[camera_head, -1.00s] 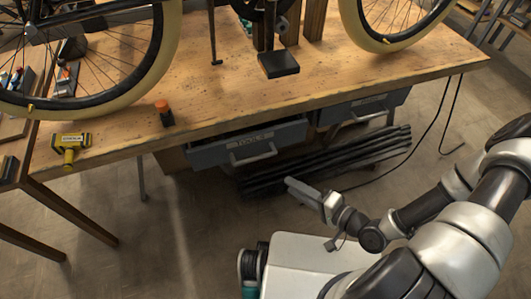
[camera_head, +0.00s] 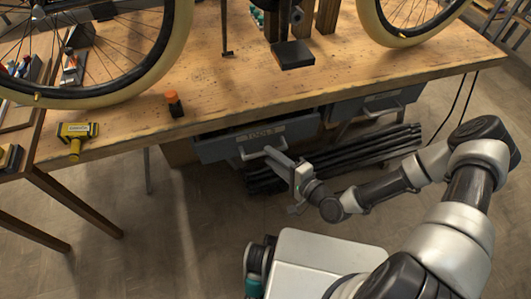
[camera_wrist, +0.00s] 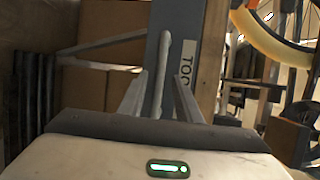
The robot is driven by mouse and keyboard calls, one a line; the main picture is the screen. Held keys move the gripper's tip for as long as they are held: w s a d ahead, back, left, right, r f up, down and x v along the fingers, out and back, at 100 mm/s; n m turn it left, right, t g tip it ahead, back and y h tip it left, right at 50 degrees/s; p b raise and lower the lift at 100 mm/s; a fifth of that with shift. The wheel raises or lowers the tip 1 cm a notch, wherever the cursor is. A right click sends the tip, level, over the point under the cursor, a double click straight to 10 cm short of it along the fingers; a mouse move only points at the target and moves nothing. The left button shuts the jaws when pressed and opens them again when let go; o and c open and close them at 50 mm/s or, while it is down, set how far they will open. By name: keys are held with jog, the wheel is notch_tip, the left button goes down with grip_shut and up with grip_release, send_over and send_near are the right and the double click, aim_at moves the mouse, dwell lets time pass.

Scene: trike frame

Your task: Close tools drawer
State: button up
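The tools drawer (camera_head: 225,150) is grey, with a label reading "TOOLS", and hangs under the workbench. Its front stands out a little from under the bench edge, so it looks partly open. The drawer's handle (camera_head: 250,152) is a pale bar on the front. My gripper (camera_head: 278,157) is at the handle, in front of the drawer. In the wrist view, the two fingers (camera_wrist: 160,98) stand apart, with the handle bar (camera_wrist: 163,65) upright between their tips. I cannot tell whether either finger touches it. The label also shows there, partly cut off.
A second grey drawer (camera_head: 375,103) hangs to the right. Dark bars (camera_head: 370,148) lie in a stack on the floor beneath. The wooden workbench (camera_head: 330,80) carries a bicycle frame with wheels, a yellow tool (camera_head: 76,135) and an orange-capped bottle (camera_head: 174,104). The floor at the front left is clear.

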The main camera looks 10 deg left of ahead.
jog(key=shift+x, duration=1.85)
grip_shut()
